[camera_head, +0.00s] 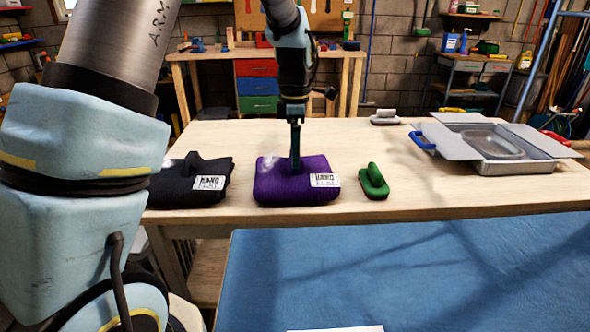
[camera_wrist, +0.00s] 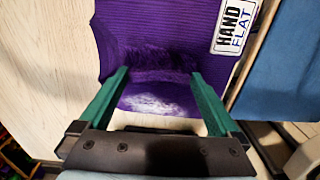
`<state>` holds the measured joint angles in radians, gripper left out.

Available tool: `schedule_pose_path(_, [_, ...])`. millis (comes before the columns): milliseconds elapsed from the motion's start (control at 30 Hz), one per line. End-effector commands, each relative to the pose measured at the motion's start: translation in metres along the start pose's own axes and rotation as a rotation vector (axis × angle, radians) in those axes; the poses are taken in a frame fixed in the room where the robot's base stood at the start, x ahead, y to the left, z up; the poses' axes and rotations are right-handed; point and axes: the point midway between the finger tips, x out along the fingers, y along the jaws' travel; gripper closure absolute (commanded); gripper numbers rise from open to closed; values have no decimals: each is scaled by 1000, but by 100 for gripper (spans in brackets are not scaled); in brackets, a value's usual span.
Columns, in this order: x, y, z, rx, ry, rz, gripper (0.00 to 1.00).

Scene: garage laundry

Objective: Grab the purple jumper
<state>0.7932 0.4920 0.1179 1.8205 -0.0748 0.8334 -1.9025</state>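The purple jumper (camera_head: 297,184) lies folded on the wooden table, with a white label at its front right. My gripper (camera_head: 295,165) points straight down onto the top of the jumper. In the wrist view, the two green fingers of my gripper (camera_wrist: 159,75) are spread wide apart. A raised ridge of the purple jumper (camera_wrist: 155,58) lies between and just beyond the fingertips. Whether the tips touch the cloth is hard to tell. The label reading "HAND FLAT" shows at the upper right there.
A black folded garment (camera_head: 190,183) lies left of the jumper and a green brush-like object (camera_head: 373,182) right of it. A metal tray with open flaps (camera_head: 515,167) stands at the right. A blue surface (camera_head: 400,270) is in front of the wooden table (camera_head: 440,205).

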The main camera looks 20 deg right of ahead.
Motion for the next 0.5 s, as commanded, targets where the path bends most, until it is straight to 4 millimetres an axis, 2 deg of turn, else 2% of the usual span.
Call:
schedule_pose_path(67, [0,0,0,0,0,0,12])
schedule_pose_path(500, [0,0,0,0,0,0,62])
